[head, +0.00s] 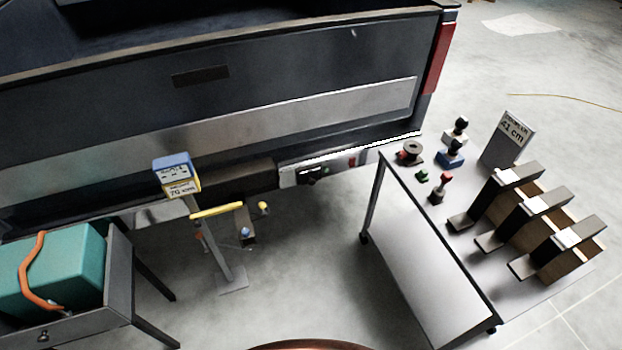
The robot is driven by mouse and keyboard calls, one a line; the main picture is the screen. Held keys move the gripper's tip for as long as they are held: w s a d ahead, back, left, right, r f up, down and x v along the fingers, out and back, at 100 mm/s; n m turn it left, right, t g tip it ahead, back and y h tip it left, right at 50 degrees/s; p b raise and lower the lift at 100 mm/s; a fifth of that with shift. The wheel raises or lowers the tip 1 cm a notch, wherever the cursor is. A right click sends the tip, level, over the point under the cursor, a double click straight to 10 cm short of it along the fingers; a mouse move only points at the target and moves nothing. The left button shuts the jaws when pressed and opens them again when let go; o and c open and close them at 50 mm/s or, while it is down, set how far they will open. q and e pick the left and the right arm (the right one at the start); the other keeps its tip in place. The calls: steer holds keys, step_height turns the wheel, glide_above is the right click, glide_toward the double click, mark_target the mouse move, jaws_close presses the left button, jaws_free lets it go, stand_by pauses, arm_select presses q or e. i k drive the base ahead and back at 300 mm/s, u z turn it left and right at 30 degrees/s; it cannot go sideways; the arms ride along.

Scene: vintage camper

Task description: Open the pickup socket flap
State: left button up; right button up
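The dark pickup (300,85) stands across the back, its tailgate facing me. Below the tailgate, a light plate on the bumper carries a small black fitting (312,174) that looks like the socket. It is too small to tell its flap from its body, or whether the flap is open or shut. Neither of my grippers shows in the head view.
A grey table (424,266) at right bears a spool, small knobbed parts, a sign and several upright holders. A post with a blue-topped sign (171,170) stands left of the socket. A teal case (55,270) sits on a stand at left. The floor between is mostly clear.

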mark_target(310, 177)
steer(key=u, duration=0.5)
steer(key=k, duration=1.1)
steer(key=z, duration=0.3)
steer(key=i, duration=1.5)
steer(key=u, duration=0.4)
